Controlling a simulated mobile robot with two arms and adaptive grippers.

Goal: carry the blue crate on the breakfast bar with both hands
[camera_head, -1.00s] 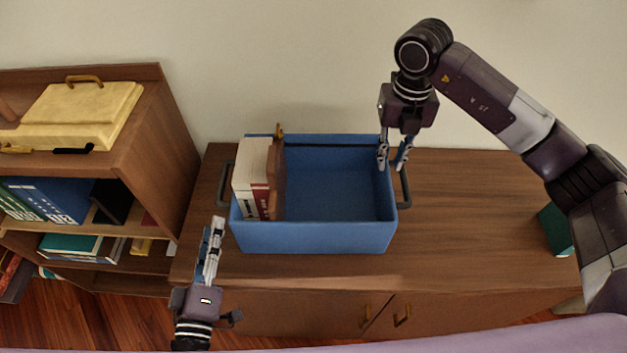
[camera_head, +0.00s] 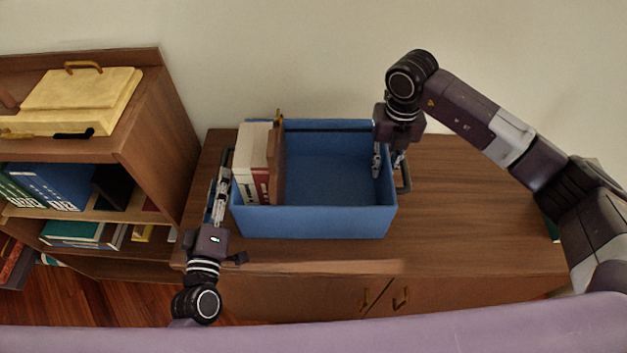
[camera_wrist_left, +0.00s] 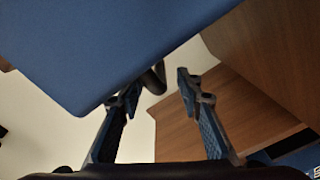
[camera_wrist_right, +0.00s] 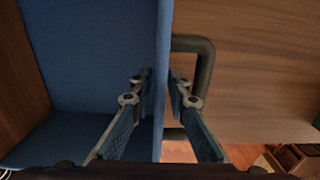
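The blue crate (camera_head: 315,222) stands upright on a wooden cabinet, with a dark handle at each end. Books (camera_head: 252,165) stand in its left part beside a brown upright piece (camera_head: 277,165); the rest is empty. My left gripper (camera_head: 221,182) is open beside the crate's left end; in the left wrist view its fingers are apart, with the left handle (camera_wrist_left: 154,80) seen between and beyond the tips. My right gripper (camera_head: 387,160) is open over the right wall; in the right wrist view one finger is inside the crate, the other outside near the right handle (camera_wrist_right: 206,60). No breakfast bar shows.
The wooden cabinet top (camera_head: 480,200) is mostly bare right of the crate. A bookshelf (camera_head: 165,125) with books and a yellow case (camera_head: 85,95) on top stands close on the left. A pale wall (camera_head: 270,60) is behind.

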